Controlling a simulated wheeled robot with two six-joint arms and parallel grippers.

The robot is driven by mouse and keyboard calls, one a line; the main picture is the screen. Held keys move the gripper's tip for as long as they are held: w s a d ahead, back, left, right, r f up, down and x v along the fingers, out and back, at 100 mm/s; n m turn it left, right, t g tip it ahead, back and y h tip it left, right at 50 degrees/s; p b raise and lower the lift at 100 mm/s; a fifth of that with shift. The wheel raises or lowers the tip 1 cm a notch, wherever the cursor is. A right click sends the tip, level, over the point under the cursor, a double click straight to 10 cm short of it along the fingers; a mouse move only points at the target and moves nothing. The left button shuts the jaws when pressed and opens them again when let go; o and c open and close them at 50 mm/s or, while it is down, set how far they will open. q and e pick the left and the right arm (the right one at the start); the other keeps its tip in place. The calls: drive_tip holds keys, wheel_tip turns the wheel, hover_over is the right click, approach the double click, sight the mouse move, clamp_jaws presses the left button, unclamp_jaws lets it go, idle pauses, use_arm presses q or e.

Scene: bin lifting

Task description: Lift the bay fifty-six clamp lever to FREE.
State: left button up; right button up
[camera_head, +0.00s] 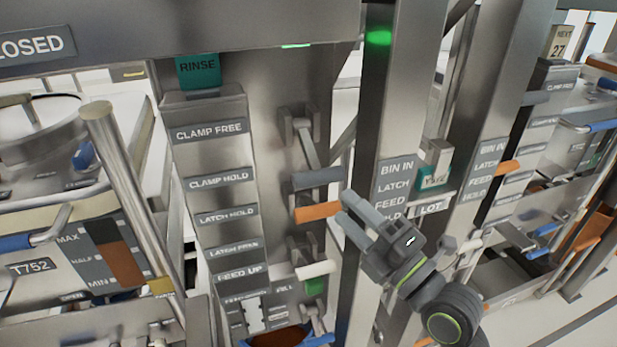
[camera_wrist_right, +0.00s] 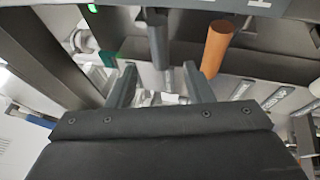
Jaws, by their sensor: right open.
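The clamp lever (camera_head: 318,179) has a grey handle and stands about level with the CLAMP HOLD label (camera_head: 220,178), below CLAMP FREE (camera_head: 210,130). I read no number fifty-six on this bay. My right gripper (camera_head: 344,206) is open and empty, its fingertips just right of the grey and orange handles. In the right wrist view, the grey handle (camera_wrist_right: 157,35) lies ahead of the gap between my open fingers (camera_wrist_right: 160,75), apparently apart from them. The orange handle (camera_wrist_right: 216,48) lies to its right. My left gripper is out of view.
Just below the grey handle is an orange latch handle (camera_head: 317,212), and lower a white handle (camera_head: 316,270). A steel post (camera_head: 385,110) with a green light stands close to my right gripper. A RINSE sign (camera_head: 198,70) tops the label panel. More bays stand at right.

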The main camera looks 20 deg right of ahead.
sight(308, 172)
drive_tip(key=shift+b+x, duration=0.35)
drive_tip(key=shift+x, duration=0.85)
drive_tip(key=p+x, duration=0.3)
drive_tip(key=x, duration=0.4)
drive_tip(key=shift+w+a+r, duration=0.15)
drive_tip(key=shift+r, duration=0.05)
drive_tip(key=shift+w+a+p, duration=0.2)
drive_tip(key=shift+w+p, duration=0.15)
drive_tip(key=shift+w, duration=0.1)
clamp_jaws()
